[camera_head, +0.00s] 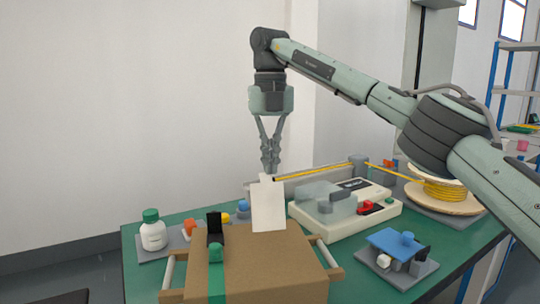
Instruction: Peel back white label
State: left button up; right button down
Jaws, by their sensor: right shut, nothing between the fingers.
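The white label (268,206) stands upright as a pale sheet behind the brown cardboard box (270,270); its lower edge meets or overlaps the box's far edge. My right gripper (270,172) points straight down from above, with its fingertips at the label's top edge. Its fingers are shut with nothing between them. I cannot tell whether the tips touch the label. The left gripper is not in view.
A cream machine (330,219) with a clear cover stands right of the label. A yellow cable (320,170) runs above it to a spool (442,194). A white bottle (153,233) stands left. A blue-topped fixture (397,243) sits front right on the green table (465,240).

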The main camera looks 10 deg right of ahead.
jog(key=shift+w+f+g, duration=0.2)
jog(key=shift+w+g, duration=0.1)
jog(key=shift+w, duration=0.05)
jog(key=shift+r, duration=0.15)
dwell(0.4)
jog(key=shift+r, duration=0.7)
jog(key=shift+f, duration=0.1)
